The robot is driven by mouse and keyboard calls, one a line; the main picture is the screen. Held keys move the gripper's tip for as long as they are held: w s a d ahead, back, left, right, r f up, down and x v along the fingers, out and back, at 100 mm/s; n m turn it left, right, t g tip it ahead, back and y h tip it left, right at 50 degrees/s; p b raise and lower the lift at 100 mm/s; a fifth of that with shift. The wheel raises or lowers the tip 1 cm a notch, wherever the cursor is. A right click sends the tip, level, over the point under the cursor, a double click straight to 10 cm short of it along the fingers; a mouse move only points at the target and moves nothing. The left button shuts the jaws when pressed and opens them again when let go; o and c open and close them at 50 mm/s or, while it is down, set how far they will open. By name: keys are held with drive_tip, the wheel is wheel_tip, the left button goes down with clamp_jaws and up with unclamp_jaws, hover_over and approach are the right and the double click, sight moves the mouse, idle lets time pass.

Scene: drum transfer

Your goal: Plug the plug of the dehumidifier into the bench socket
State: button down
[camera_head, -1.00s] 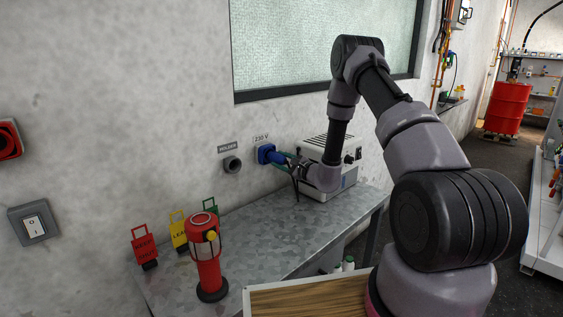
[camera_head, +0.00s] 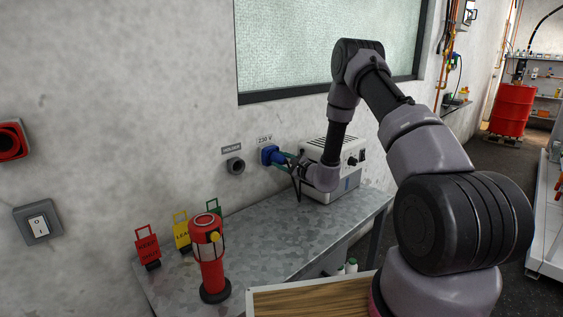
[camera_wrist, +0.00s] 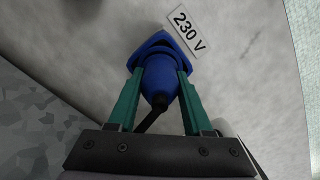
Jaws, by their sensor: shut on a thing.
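The blue plug (camera_wrist: 160,82) is between the two green fingers of my gripper (camera_wrist: 158,80) in the wrist view, and the fingers are shut on it. Its dark cable leaves from the near end. The plug's far end meets the blue bench socket (camera_wrist: 158,44) under the 230 V label; I cannot tell how deep it sits. In the head view my gripper (camera_head: 288,160) is at the blue socket (camera_head: 269,155) on the wall, and the plug is mostly hidden there. The white dehumidifier (camera_head: 345,185) stands on the bench behind my arm, partly covered by it.
A red lantern (camera_head: 209,255) and red, yellow and green tags (camera_head: 147,249) stand on the left of the metal bench (camera_head: 275,245). The bench middle is clear. A wooden-topped surface (camera_head: 310,300) is in front.

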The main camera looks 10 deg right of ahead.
drive_tip(key=shift+w+a, duration=0.2)
drive_tip(key=shift+w, duration=0.1)
drive_tip(key=shift+c, duration=1.2)
unclamp_jaws()
drive_tip(key=v, duration=1.1)
drive_tip(key=shift+w, duration=0.1)
